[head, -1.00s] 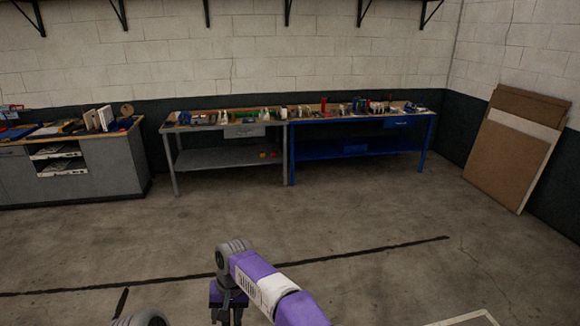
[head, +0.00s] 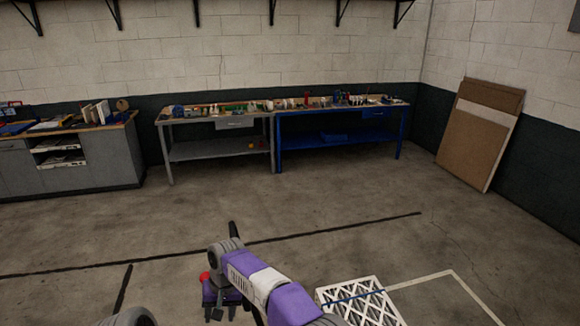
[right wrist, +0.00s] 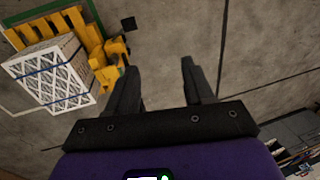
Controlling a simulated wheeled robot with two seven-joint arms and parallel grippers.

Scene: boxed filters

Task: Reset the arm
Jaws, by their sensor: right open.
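My right arm comes in from the bottom of the head view, and its gripper (head: 217,312) hangs below the wrist near the bottom edge. In the right wrist view the right gripper's two dark fingers (right wrist: 160,78) stand apart with only floor between them. A boxed filter (head: 358,302) with a white lattice face and blue strap shows at the bottom right of the head view, partly cut off. It also shows at the left of the right wrist view (right wrist: 52,78), apart from the fingers. My left gripper is out of view.
A yellow wheeled or forked frame (right wrist: 112,62) stands beside the filter. A grey workbench (head: 218,150), a blue workbench (head: 340,143) and a grey cabinet (head: 105,160) line the back wall. Boards (head: 478,135) lean at the right. Open concrete floor lies between.

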